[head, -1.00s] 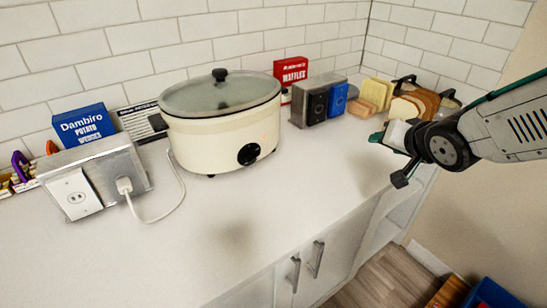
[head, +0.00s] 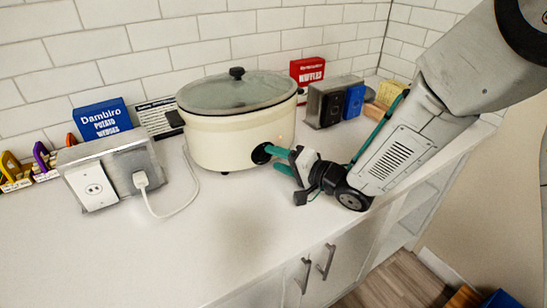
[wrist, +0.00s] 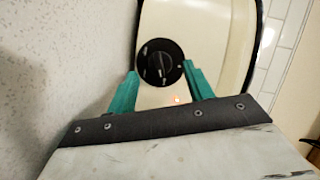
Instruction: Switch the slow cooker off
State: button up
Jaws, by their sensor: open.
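The cream slow cooker (head: 225,145) with a glass lid stands on the white counter. Its black round knob (wrist: 160,62) is on the front; in the head view the knob (head: 260,153) is partly covered by my gripper. My gripper (head: 276,160) has teal fingers and is right at the knob. In the wrist view its fingers (wrist: 161,85) are open, one on each side of the knob's lower part. I cannot tell whether they touch it. A small orange-red light (wrist: 176,99) glows below the knob.
A white cord runs from a plug in the metal outlet box (head: 128,163) at left. A blue potato wedges box (head: 102,120) stands behind it. The front counter (head: 190,245) is clear.

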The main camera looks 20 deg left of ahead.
aim_at(265, 155)
jog(key=shift+x, duration=0.95)
jog(key=c, duration=1)
jog(key=shift+r+n+h, duration=0.2)
jog(key=shift+n+h, duration=0.5)
jog(key=shift+n, duration=0.5)
jog(key=n, duration=0.1)
jog(key=n+t+h, duration=0.1)
jog(key=n, duration=0.1)
jog(key=shift+s+a+r+h, duration=0.15)
jog(key=shift+s+h, duration=0.05)
jog(key=shift+h, duration=0.1)
jog(key=n+t+h, duration=0.1)
jog(key=n, duration=0.1)
jog(key=n+t+h, duration=0.1)
jog(key=n, duration=0.1)
jog(key=shift+s+a+n, duration=0.2)
jog(key=shift+n, duration=0.1)
